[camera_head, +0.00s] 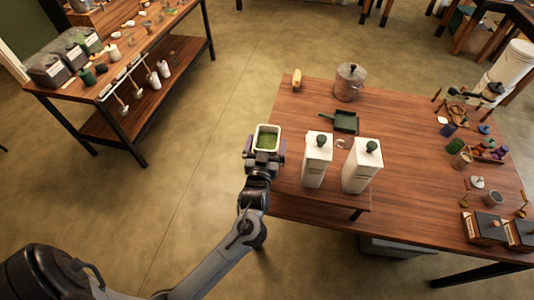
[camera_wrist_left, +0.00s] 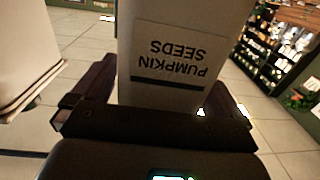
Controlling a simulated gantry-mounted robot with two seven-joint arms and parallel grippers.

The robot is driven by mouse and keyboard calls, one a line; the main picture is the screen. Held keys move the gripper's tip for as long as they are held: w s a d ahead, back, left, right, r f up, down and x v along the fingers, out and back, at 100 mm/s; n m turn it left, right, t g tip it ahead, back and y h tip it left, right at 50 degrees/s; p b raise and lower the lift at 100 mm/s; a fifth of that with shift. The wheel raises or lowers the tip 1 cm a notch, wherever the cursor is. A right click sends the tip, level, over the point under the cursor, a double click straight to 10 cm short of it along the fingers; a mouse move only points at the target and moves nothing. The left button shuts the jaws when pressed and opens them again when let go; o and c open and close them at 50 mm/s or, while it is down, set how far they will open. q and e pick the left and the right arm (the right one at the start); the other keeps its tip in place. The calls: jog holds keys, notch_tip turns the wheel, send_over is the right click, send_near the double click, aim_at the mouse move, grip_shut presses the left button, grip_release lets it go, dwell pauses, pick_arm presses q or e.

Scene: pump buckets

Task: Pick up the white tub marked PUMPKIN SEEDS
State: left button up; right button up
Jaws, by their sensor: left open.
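The white tub (camera_head: 257,130) holds green contents and stands upright with its top open, at the left edge of the wooden table in the head view. Its label PUMPKIN SEEDS reads upside down in the left wrist view, where the tub's front (camera_wrist_left: 165,65) fills the middle. My left gripper (camera_head: 264,158) is open at the near side of the tub, with one finger on each side of it. I cannot tell whether the fingers touch it. The tub's base is hidden. My right gripper is not in view.
Two white pump bottles (camera_head: 316,165) (camera_head: 360,170) stand close to the right of the tub. A dark green tray (camera_head: 345,122), a metal pot (camera_head: 350,82) and a small yellow item (camera_head: 297,79) lie farther back. The table's middle right (camera_head: 410,150) is clear.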

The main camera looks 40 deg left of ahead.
pick_arm(q)
jog(key=shift+w+a, duration=0.35)
jog(key=shift+w, duration=0.2)
jog(key=shift+c, duration=0.2)
grip_shut()
jog(key=shift+r, duration=0.15)
